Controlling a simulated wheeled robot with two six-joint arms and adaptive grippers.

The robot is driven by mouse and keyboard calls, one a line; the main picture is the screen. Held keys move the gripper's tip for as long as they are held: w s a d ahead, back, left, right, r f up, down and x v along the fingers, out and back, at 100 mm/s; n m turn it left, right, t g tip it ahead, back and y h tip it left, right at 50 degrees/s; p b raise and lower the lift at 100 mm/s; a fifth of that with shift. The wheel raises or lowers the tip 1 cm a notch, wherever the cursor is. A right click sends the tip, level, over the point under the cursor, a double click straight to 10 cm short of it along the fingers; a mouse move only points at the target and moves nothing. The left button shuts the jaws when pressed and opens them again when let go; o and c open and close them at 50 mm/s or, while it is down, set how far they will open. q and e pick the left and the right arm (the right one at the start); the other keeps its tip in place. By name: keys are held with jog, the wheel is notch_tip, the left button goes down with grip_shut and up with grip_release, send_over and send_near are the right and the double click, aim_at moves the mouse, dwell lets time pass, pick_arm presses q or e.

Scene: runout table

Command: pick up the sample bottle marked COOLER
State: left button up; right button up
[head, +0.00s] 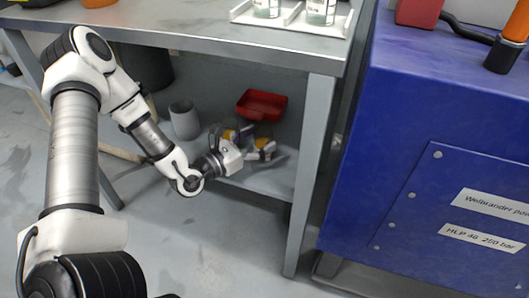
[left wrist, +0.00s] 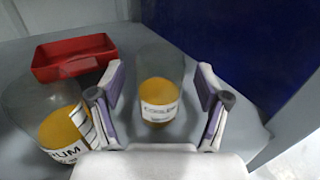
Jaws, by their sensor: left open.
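The sample bottle marked COOLER (left wrist: 160,88) is clear, with amber liquid in its lower part and a white label. It stands upright on the grey lower shelf of the table, and also shows partly hidden in the head view (head: 262,143). My left gripper (left wrist: 160,82) is open, one finger to each side of this bottle in the left wrist view. I cannot tell how far the fingers reach along it. In the head view the left gripper (head: 252,144) is low over the shelf. My right gripper is not in view.
A second amber bottle (left wrist: 62,122), its label ending in UM, stands close by my left finger. A red bin (head: 262,104) lies behind, and a grey cup (head: 184,120) stands left. The table leg (head: 312,170) and blue machine (head: 430,150) are at right.

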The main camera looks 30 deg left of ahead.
pick_arm(q)
jog(key=shift+w+r, duration=0.1)
jog(key=shift+w, duration=0.1)
jog(key=c, duration=1.2)
